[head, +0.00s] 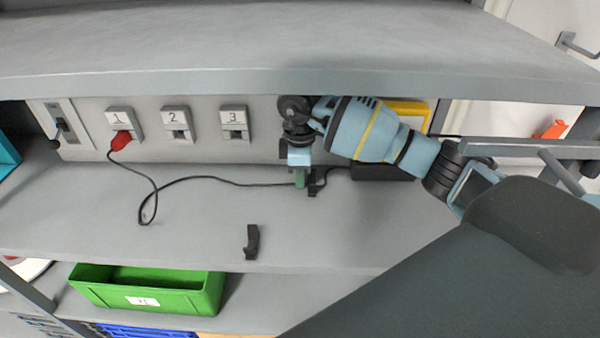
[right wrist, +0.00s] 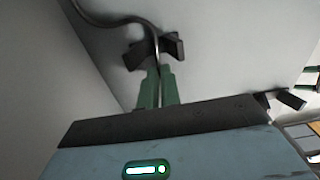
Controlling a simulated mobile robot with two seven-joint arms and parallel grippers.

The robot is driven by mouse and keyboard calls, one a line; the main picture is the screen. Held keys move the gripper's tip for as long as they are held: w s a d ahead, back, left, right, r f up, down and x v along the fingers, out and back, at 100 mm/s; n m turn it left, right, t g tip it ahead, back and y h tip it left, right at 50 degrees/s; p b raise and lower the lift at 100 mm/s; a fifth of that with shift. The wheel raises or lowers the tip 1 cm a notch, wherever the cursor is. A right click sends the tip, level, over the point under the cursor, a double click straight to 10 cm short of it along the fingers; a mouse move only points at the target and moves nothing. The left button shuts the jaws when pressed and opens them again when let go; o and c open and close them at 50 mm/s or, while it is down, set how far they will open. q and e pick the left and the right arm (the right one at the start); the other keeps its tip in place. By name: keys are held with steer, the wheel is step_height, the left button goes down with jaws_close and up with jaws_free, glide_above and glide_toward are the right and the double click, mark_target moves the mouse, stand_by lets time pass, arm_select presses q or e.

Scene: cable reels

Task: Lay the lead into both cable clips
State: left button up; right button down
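The thin black lead (head: 215,179) runs from a red plug (head: 123,140) in socket 1, loops on the shelf and goes right to my right gripper (head: 300,180). The gripper points down with its green fingers close together. In the right wrist view the lead (right wrist: 155,38) enters between the fingertips (right wrist: 160,72), which are shut on it. Just beyond them, the lead passes between the two dark prongs of one clip (right wrist: 173,45); how deep it sits is unclear. That clip (head: 313,188) is beside the gripper in the head view. The other clip (head: 252,242) stands empty near the shelf's front edge. My left gripper is out of view.
A dark box (head: 382,173) lies right of the gripper, under a yellow item (head: 410,113). An upper shelf (head: 290,84) overhangs the work area. A green bin (head: 150,292) stands below. The shelf surface between lead and front edge is mostly clear.

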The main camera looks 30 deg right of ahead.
steer(key=c, duration=1.5)
jaws_free()
steer(key=shift+c, duration=0.2)
steer(key=shift+o, duration=0.3)
steer(key=o, duration=0.6)
steer(key=shift+c, duration=0.2)
steer(key=shift+r, duration=0.1)
step_height(320, 180, up, 8)
